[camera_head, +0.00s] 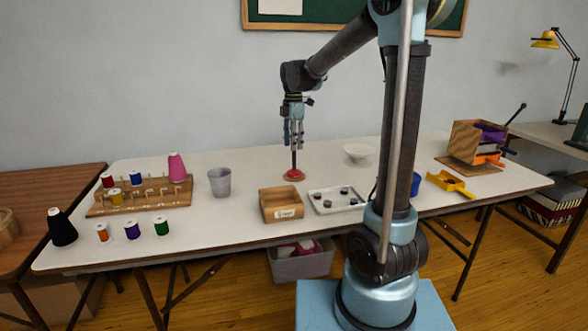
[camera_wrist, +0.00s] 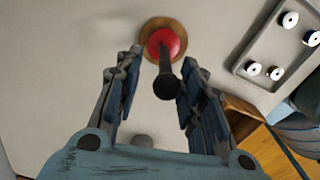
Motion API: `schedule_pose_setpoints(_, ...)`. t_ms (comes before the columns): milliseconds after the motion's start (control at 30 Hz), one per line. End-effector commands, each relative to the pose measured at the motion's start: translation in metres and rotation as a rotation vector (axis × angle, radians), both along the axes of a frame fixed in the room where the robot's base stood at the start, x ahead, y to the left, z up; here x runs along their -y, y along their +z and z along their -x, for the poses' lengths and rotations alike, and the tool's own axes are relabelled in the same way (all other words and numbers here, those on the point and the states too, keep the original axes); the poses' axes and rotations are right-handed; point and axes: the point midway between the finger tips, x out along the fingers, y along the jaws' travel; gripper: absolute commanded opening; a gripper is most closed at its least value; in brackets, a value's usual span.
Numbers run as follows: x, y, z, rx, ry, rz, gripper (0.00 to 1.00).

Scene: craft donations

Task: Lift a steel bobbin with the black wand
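The black wand (camera_head: 294,160) stands upright on a red and wooden round base (camera_head: 294,176) near the middle of the table. My gripper (camera_head: 294,147) points down over it. In the wrist view the fingers of my gripper (camera_wrist: 162,58) are spread, with the wand (camera_wrist: 167,86) between them and gaps on both sides. Several small bobbins lie apart in a pale tray (camera_head: 322,195), to the right of the wand; one dark-looking bobbin (camera_head: 344,190) is at its back. In the wrist view bobbins such as this one (camera_wrist: 290,19) look pale with dark centres; I cannot tell which are steel.
A wooden box (camera_head: 281,211) stands left of the tray, and a grey cup (camera_head: 220,181) and thread rack (camera_head: 138,202) farther left. A white bowl (camera_head: 358,152) is behind the tray. A wooden organiser (camera_head: 465,142) stands at right. Table around the wand's base is clear.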

Motion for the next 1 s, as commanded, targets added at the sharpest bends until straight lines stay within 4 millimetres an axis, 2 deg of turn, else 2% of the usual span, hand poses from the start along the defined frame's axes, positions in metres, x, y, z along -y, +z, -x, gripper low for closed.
schedule_pose_setpoints(267,0.001,-0.016,0.001,0.0,0.0,0.0,0.36)
schedule_pose_setpoints(600,0.003,-0.057,0.005,0.0,0.0,0.0,0.36)
schedule_pose_setpoints(933,0.002,-0.062,0.005,0.0,0.0,0.0,0.36)
schedule_pose_setpoints(967,0.002,-0.062,0.005,0.0,0.0,0.0,0.32)
schedule_pose_setpoints(1000,0.002,-0.062,0.005,0.0,0.0,0.0,0.23)
